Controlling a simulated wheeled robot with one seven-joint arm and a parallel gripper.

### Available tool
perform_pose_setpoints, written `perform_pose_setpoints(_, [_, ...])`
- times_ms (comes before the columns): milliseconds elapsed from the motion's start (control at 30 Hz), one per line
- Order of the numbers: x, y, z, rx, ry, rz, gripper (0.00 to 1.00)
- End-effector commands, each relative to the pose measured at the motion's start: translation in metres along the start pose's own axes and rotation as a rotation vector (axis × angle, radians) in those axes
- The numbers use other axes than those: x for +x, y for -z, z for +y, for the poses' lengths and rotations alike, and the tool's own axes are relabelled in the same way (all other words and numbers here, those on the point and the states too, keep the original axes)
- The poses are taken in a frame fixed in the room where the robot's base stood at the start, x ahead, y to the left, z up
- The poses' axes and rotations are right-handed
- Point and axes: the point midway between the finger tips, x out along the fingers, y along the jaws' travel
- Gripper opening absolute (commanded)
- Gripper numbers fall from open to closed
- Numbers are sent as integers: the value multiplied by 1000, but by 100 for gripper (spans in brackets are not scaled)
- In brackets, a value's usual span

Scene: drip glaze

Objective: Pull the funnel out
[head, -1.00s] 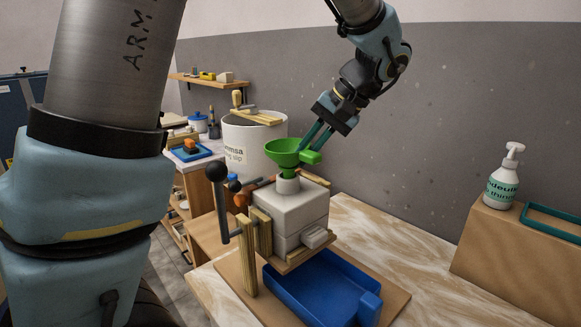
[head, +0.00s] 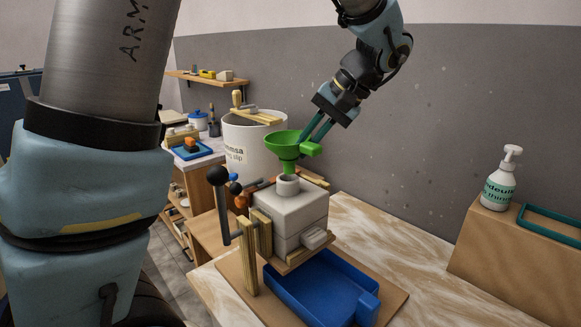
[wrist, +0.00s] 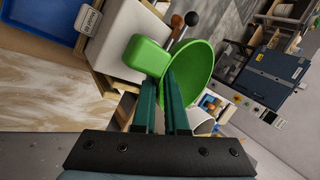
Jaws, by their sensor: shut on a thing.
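The green funnel (head: 284,144) is in my gripper (head: 308,144), just above the white plaster mould (head: 290,213). My gripper is shut on the funnel's block-shaped handle, at the right of its bowl. In the head view the narrow spout points down at the round collar (head: 287,184) on top of the mould. Its tip seems at or just inside the collar's opening; I cannot tell which. In the wrist view the funnel (wrist: 199,72) and its handle (wrist: 147,55) show at the teal fingers, hiding part of the mould.
A blue tray (head: 372,304) lies in front of the mould on a wooden board. A lever with a dark ball (head: 218,176) stands left of the mould. A large white bucket (head: 238,142) is close behind the funnel.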

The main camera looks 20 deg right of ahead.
Motion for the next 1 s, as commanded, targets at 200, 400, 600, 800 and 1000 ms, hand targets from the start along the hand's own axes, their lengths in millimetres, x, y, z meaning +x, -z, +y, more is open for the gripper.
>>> perform_pose_setpoints(200, [-6,0,-4,0,0,0,0])
perform_pose_setpoints(400, [-6,0,-4,0,0,-1,0])
perform_pose_setpoints(600, [-10,0,-7,0,0,0,0])
perform_pose_setpoints(800, [-22,0,-15,0,0,0,0])
perform_pose_setpoints(1000, [-31,0,-22,0,0,-1,0])
